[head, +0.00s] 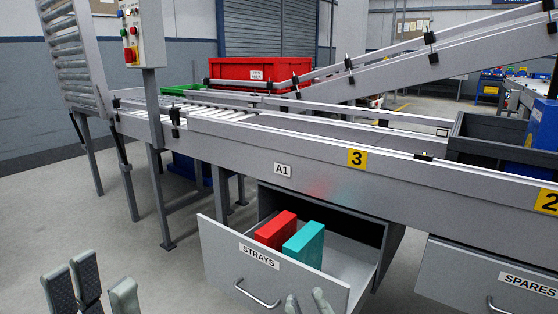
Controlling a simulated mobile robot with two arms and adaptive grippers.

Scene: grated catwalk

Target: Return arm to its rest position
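My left gripper (98,287) is at the bottom left corner, over the floor. Its grey-green fingers stand apart with nothing between them. My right gripper (306,303) is at the bottom edge in front of the open drawer; only its fingertips show, and whether it is open or shut is unclear. The grey drawer (222,262), labelled STRAYS, is pulled out below the conveyor. Inside it lie a red box (275,230) and a teal box (304,244), side by side. Both arms are out of view.
The conveyor (230,140) runs across above the drawer. A closed SPARES drawer (450,275) is at the right. A red crate (262,72) and green tray (182,89) are at the back. A control box (140,35) stands on a post. The floor at left is clear.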

